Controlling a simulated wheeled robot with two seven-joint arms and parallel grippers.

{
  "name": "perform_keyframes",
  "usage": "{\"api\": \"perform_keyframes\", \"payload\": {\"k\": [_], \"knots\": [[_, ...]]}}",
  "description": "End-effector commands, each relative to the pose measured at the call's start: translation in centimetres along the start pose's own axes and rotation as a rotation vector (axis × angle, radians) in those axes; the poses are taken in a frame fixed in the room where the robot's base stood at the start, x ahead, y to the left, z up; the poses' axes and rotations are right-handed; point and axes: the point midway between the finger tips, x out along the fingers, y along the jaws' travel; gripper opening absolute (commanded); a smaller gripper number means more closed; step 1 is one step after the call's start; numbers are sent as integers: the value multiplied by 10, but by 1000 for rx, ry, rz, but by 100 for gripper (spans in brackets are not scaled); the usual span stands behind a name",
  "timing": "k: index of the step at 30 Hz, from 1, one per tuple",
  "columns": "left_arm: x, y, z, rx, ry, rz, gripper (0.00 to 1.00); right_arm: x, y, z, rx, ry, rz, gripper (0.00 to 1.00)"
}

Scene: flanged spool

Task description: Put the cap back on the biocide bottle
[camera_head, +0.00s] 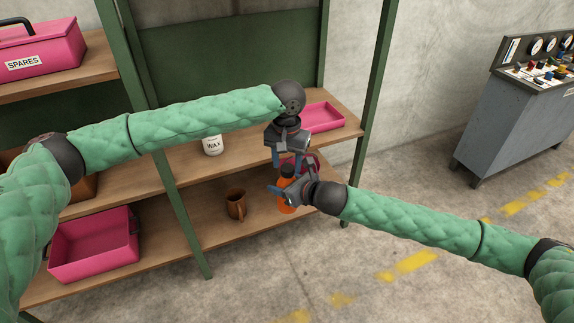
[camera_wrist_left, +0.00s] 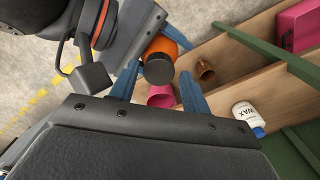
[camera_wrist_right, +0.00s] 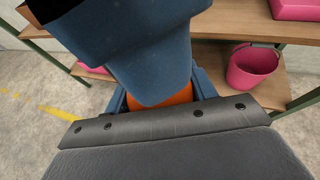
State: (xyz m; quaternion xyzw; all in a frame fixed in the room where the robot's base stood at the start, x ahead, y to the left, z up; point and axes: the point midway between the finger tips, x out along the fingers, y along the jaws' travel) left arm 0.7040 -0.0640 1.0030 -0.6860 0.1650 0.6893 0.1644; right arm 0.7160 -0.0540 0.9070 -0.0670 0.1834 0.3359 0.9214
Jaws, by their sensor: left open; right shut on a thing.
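The orange biocide bottle (camera_head: 286,208) stands roughly upright with a dark cap (camera_head: 287,171) at its top. My right gripper (camera_head: 279,193) is shut on the bottle's body, which shows orange between its fingers in the right wrist view (camera_wrist_right: 168,95). My left gripper (camera_head: 290,158) is open just above the bottle. In the left wrist view the dark round cap (camera_wrist_left: 158,71) lies between its two blue fingers, with no clear contact. Whether the cap is seated or merely resting cannot be told. A left finger blocks the bottle's upper part in the right wrist view.
A green-framed shelf with wooden boards surrounds the work. A brown mug (camera_head: 236,205) stands left of the bottle, and a white WAX container (camera_head: 213,145) on the board above. A pink bucket (camera_wrist_right: 253,66) and pink tray (camera_head: 322,117) are close behind.

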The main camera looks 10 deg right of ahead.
Motion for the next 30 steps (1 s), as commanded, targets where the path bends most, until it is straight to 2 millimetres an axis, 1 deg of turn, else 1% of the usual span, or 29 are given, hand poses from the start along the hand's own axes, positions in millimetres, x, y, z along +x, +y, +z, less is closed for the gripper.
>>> {"api": "perform_keyframes", "payload": {"k": [1,6,9,15,17,18,19,30], "knots": [[-8,3,0,4,4,4,55,0,1,-1,0,1,1,0],[-27,3,0,4,4,4,55,0,1,-1,0,2,2,0],[-32,2,0,4,3,3,55,0,1,-1,0,2,1,0],[-32,2,0,3,3,2,55,0,1,-1,0,2,1,0],[-32,2,0,3,3,2,65,0,1,-1,0,2,1,0],[-32,2,0,3,3,2,72,0,1,-1,0,2,1,0],[-32,2,0,3,3,2,78,0,1,-1,0,1,1,0],[-31,5,1,7,2,6,78,1,2,0,0,0,2,0]]}}
